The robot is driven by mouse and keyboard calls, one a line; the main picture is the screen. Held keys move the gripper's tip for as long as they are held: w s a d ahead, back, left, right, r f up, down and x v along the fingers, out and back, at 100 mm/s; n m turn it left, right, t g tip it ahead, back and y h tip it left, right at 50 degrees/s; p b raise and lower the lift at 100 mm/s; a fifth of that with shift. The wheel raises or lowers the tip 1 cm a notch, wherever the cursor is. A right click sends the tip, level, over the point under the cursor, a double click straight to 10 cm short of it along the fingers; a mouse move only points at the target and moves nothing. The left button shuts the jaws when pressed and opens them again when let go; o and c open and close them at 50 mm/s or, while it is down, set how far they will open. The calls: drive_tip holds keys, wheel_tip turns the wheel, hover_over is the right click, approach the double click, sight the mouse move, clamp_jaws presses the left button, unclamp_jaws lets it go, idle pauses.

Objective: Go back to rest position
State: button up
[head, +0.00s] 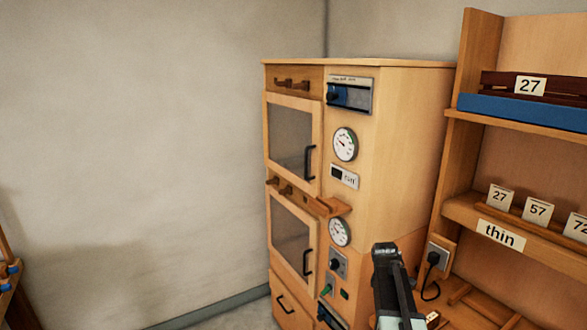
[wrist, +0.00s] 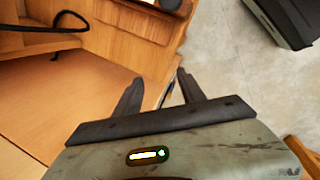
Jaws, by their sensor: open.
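My gripper (wrist: 159,76) shows in the wrist view with its two dark fingers spread apart. It is open and nothing is between the fingers. Wooden surfaces lie beyond the left finger, and pale floor beyond the right one. In the head view a dark and grey part of my arm rises at the lower middle right, in front of the wooden cabinet (head: 400,130) and the shelf; the fingers cannot be made out there.
The cabinet has two glazed doors (head: 290,140), gauges (head: 345,144) and a protruding wooden piece (head: 328,206). A shelf unit (head: 487,50) with number cards (head: 537,210) and a "thin" label (head: 501,235) stands right. A dark cable (head: 431,291) hangs from a socket. Left of the cabinet is bare wall.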

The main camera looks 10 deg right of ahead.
drive_tip(key=s+a+y, duration=0.1)
drive_tip(key=s+a, duration=0.1)
drive_tip(key=a, duration=1.3)
drive_tip(key=s+a+m+g+y, duration=0.1)
drive_tip(key=s+a+m, duration=0.9)
drive_tip(key=a, duration=0.2)
drive_tip(key=shift+s+a+f+m+g+y, duration=0.25)
drive_tip(key=shift+s+f+m+g+y, duration=0.05)
drive_tip(key=shift+s+f+m+y, duration=0.1)
